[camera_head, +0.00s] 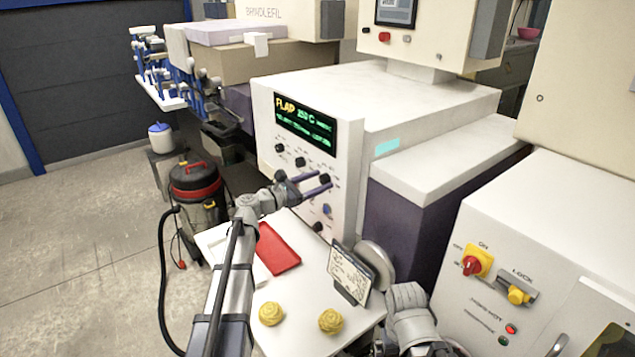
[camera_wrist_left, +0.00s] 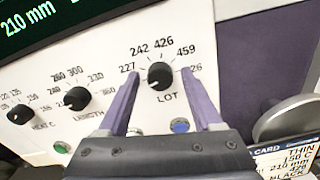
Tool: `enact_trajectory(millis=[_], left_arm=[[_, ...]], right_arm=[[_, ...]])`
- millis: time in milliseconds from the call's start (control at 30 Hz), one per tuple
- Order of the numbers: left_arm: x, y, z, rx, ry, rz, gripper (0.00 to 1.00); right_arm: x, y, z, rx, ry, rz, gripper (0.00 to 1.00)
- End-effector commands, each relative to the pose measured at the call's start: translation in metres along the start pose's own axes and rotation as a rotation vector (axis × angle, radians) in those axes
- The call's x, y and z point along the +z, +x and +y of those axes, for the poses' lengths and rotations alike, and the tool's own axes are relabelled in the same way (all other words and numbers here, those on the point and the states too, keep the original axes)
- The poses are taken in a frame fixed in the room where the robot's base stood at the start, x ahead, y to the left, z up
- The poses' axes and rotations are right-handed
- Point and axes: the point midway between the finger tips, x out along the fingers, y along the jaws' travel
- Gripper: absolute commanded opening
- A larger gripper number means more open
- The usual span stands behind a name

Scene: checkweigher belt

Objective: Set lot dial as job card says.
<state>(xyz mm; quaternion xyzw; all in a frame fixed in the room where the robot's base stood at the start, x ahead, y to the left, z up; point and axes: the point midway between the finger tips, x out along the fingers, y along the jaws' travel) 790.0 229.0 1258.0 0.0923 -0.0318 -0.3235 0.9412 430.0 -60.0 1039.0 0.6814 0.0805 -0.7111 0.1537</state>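The lot dial (camera_wrist_left: 160,76) is a black knob on the white panel in the left wrist view, labelled LOT, with 227, 242, 426, 459 and a partly covered number around it. A pale mark on the knob is at its lower left. My left gripper (camera_head: 322,181) is open, its purple fingers on either side of the dial; contact cannot be told. It also shows in the left wrist view (camera_wrist_left: 161,84). The job card (camera_head: 348,273) stands tilted on the white table; in the left wrist view (camera_wrist_left: 290,158) its lines include THIN, 150 C, 210 mm and a blurred number.
Length (camera_wrist_left: 76,98) and heat (camera_wrist_left: 19,114) dials sit left of the lot dial. Green and blue buttons (camera_wrist_left: 180,126) are below. The table (camera_head: 300,310) holds a red tray (camera_head: 277,250) and two yellow rolled pieces (camera_head: 271,313). A white cabinet (camera_head: 540,260) stands right.

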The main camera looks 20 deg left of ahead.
Motion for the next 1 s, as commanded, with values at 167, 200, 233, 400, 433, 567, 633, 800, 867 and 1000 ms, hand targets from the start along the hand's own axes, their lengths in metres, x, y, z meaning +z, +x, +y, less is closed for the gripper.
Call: enact_trajectory(millis=[167, 200, 233, 400, 433, 567, 633, 800, 867, 1000], left_arm=[[0.0000, -0.0002, 0.0000, 0.000, 0.000, 0.000, 0.45], [0.0000, -0.0002, 0.0000, 0.000, 0.000, 0.000, 0.40], [0.0000, -0.0002, 0.0000, 0.000, 0.000, 0.000, 0.37], [0.0000, -0.0003, 0.0000, 0.000, 0.000, 0.000, 0.18], [0.0000, -0.0003, 0.0000, 0.000, 0.000, 0.000, 0.14], [0.0000, -0.0003, -0.0001, 0.000, 0.000, 0.000, 0.00], [0.0000, -0.0003, -0.0001, -0.001, 0.000, 0.000, 0.00], [0.0000, -0.0003, -0.0001, -0.001, 0.003, 0.000, 0.00], [-0.0001, -0.0003, -0.0001, -0.001, 0.010, 0.000, 0.00], [-0.0001, -0.0003, -0.0003, -0.001, 0.053, 0.000, 0.00]], right_arm=[[0.0000, 0.0000, 0.0000, 0.000, 0.000, 0.000, 1.00], [0.0000, 0.0000, 0.0000, 0.000, 0.000, 0.000, 1.00], [0.0000, 0.0000, 0.0000, 0.000, 0.000, 0.000, 1.00], [0.0000, 0.0000, 0.0000, 0.000, 0.000, 0.000, 1.00], [0.0000, 0.0000, 0.0000, 0.000, 0.000, 0.000, 1.00], [0.0000, 0.0000, 0.0000, 0.000, 0.000, 0.000, 1.00], [0.0000, 0.0000, 0.0000, 0.000, 0.000, 0.000, 1.00], [0.0000, 0.0000, 0.0000, 0.000, 0.000, 0.000, 1.00], [0.0000, 0.0000, 0.0000, 0.000, 0.000, 0.000, 1.00], [0.0000, 0.0001, 0.0000, 0.000, 0.000, 0.000, 1.00]])
